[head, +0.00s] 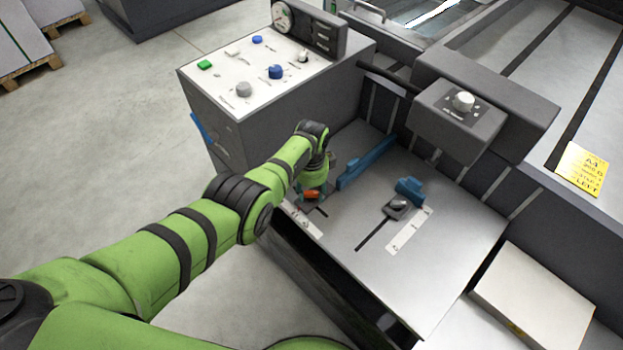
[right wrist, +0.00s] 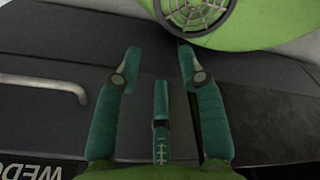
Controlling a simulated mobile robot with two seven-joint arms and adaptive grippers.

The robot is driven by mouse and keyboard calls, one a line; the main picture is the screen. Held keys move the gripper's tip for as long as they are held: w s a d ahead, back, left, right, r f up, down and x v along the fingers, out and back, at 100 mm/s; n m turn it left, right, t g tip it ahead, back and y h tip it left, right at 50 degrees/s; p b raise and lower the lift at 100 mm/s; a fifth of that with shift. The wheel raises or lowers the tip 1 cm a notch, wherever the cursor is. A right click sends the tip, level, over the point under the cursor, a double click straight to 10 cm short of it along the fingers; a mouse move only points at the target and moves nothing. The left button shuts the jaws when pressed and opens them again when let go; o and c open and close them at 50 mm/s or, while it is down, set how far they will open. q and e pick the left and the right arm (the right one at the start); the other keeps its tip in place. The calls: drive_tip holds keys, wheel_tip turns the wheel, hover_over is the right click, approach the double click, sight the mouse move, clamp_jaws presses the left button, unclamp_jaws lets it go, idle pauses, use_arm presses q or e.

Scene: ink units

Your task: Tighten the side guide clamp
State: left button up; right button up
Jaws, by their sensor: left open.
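The feed table (head: 440,250) carries two side guides. The long blue guide (head: 366,163) lies at the far left part. The short blue guide (head: 410,188) stands to the right, with a dark clamp (head: 397,206) beside a slot and a white scale. My left gripper (head: 312,192) points down at the table's left edge, over an orange clamp part (head: 311,195) by the long guide. Its fingers are small and partly hidden by my wrist; they are open, and contact with the clamp cannot be told. My right gripper (right wrist: 159,65) is open and empty in the right wrist view.
A control panel (head: 225,88) with buttons and knobs stands behind my left arm. A grey box with a white knob (head: 463,102) overhangs the table's back. A yellow note (head: 582,169) and a pale stack (head: 532,308) lie right. A handle (right wrist: 45,84) shows beyond my right fingers.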

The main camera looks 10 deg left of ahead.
sight(311, 195)
use_arm(q)
wheel_tip(311, 195, up, 12)
drive_tip(key=shift+f, duration=0.15)
idle(0.4)
drive_tip(key=shift+s+f, duration=0.1)
idle(0.3)
